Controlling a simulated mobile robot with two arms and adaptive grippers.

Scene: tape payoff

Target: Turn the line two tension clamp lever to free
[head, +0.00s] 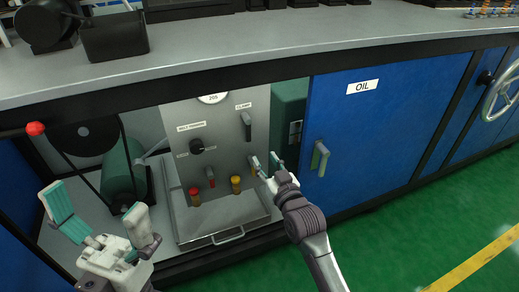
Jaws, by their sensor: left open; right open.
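A grey panel (226,142) in the open cabinet bay carries a dark upright lever (246,125) under a small label that seems to read CLAMP. No line number is legible. My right gripper (266,162) is open and empty, below and right of this lever, in front of the panel's lower right edge, apart from the lever. My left gripper (97,197) is open and empty at the lower left, well away from the panel.
A dark rotary knob (196,146), a red knob (194,193) and a yellow knob (236,182) sit on the panel. A metal tray (222,229) lies below. The blue OIL door (385,130) stands to the right; a green motor (122,172) is left.

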